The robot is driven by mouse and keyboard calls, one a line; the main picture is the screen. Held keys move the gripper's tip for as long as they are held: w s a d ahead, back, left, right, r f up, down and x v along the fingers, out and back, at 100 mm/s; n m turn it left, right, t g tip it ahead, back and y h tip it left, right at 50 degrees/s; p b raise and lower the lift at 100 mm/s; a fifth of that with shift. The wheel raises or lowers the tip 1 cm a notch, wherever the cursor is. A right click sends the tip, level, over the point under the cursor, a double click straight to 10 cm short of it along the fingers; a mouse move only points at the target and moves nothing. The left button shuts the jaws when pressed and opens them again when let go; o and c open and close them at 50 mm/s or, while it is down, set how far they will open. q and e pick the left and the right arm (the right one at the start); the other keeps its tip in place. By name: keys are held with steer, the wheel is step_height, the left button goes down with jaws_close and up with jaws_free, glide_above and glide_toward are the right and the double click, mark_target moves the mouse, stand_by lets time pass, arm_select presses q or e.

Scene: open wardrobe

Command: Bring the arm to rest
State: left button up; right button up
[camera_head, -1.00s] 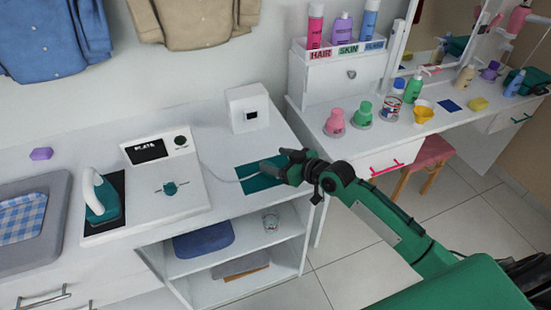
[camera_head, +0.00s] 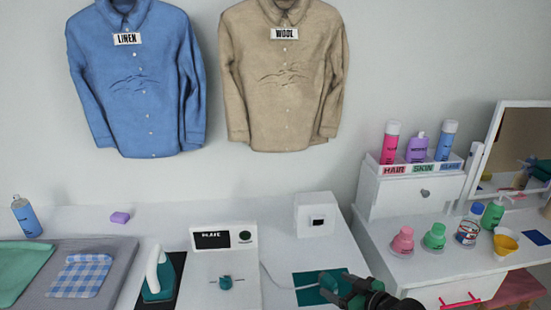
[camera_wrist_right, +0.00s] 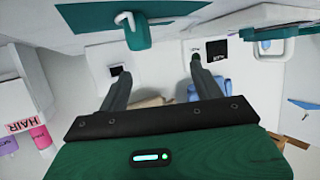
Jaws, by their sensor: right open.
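My right gripper (camera_head: 328,284) hangs over the dark teal mat (camera_head: 305,295) on the right part of the white counter, at the lower edge of the head view. Its two grey fingers also show in the right wrist view (camera_wrist_right: 160,72), spread apart with nothing between them. Much of the right arm is cut off by the bottom of the head view. My left gripper is not in view.
An iron (camera_head: 157,275) stands beside the white control unit (camera_head: 226,265). A white box (camera_head: 317,212) sits behind the mat. A vanity on the right holds bottles and a yellow cup (camera_head: 505,245). Blue (camera_head: 140,85) and beige (camera_head: 281,80) shirts hang on the wall.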

steer(key=s+a+f+m+g+h, duration=0.15)
steer(key=s+f, duration=0.25)
steer(key=s, duration=0.4)
steer(key=s+a+f+n+g+h, duration=0.1)
steer(key=s+a+f+g+h, duration=0.15)
steer(key=s, duration=0.55)
steer(key=s+d+f+m+g+h, duration=0.1)
steer(key=s+d+m+g+h, duration=0.15)
steer(key=s, duration=0.55)
steer(key=s+d+m+g+h, duration=0.1)
steer(key=s+d+g, duration=0.15)
steer(key=s, duration=0.55)
steer(key=s+f+x, duration=0.1)
steer(key=s+x, duration=0.2)
steer(key=x, duration=1.2)
steer(key=s+f+x, duration=0.1)
steer(key=s+x, duration=0.3)
steer(key=x, duration=1.1)
steer(key=s+d+f, duration=0.2)
steer(key=s+f, duration=0.7)
steer(key=s+d+f+g, duration=0.1)
steer(key=s+d+f, duration=0.1)
steer(key=s+f, duration=0.8)
steer(key=shift+s+d+f+g, duration=0.2)
steer(key=shift+d+f+g, duration=0.05)
steer(key=shift+d+g, duration=0.1)
